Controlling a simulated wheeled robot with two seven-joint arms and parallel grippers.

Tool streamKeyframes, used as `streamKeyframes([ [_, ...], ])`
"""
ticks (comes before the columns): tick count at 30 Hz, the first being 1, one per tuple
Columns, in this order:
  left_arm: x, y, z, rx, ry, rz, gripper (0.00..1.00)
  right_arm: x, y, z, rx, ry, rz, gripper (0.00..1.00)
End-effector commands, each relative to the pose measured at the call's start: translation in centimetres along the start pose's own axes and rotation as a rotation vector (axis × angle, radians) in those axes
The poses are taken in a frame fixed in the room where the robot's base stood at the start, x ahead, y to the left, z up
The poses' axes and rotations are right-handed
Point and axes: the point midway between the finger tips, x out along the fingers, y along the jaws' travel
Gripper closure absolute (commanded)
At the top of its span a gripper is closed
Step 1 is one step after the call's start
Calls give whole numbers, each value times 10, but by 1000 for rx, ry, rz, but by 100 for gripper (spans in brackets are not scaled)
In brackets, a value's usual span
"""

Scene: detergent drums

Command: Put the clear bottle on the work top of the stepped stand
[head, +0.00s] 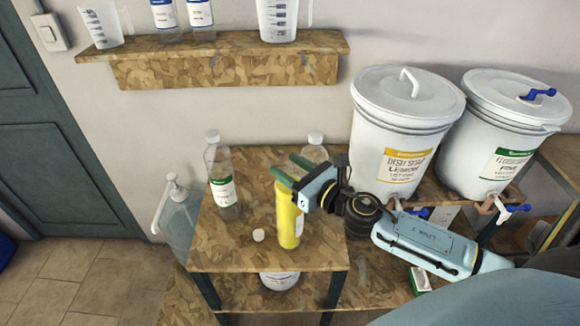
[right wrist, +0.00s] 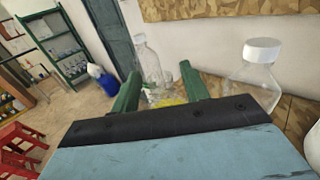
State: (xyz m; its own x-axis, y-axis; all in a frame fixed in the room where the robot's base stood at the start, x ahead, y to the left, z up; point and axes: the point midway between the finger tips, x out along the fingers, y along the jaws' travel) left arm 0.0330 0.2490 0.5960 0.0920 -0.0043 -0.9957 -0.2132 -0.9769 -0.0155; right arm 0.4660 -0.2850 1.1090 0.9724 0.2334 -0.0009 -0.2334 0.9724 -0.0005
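A clear bottle with a white cap (head: 315,139) stands on the wooden work top (head: 215,247) of the stepped stand, partly hidden behind my right gripper. In the right wrist view a clear bottle (right wrist: 254,78) stands right of the fingers, apart from them. Another clear bottle (head: 217,160), with a green and white label, stands at the work top's left. A yellow bottle (head: 289,222) stands under my right gripper (head: 291,168); its top is hidden. My right gripper is open, its green fingers apart; yellow shows low between them. My left gripper is not in view.
Two white drums (head: 405,125) (head: 490,150) with taps stand at the right. A small white cap (head: 258,235) lies near the yellow bottle. A wall shelf (head: 230,72) holds jugs and bottles.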

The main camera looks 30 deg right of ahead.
Motion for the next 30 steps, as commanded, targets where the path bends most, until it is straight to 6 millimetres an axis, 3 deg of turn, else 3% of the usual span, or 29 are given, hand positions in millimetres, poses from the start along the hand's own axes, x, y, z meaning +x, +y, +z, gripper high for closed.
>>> streamKeyframes([
  [11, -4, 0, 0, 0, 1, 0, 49, -1, 0, 4, 0, 0, 0, 55],
  [30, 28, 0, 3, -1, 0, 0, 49, -92, 0, 0, 1, 2, 1, 55],
])
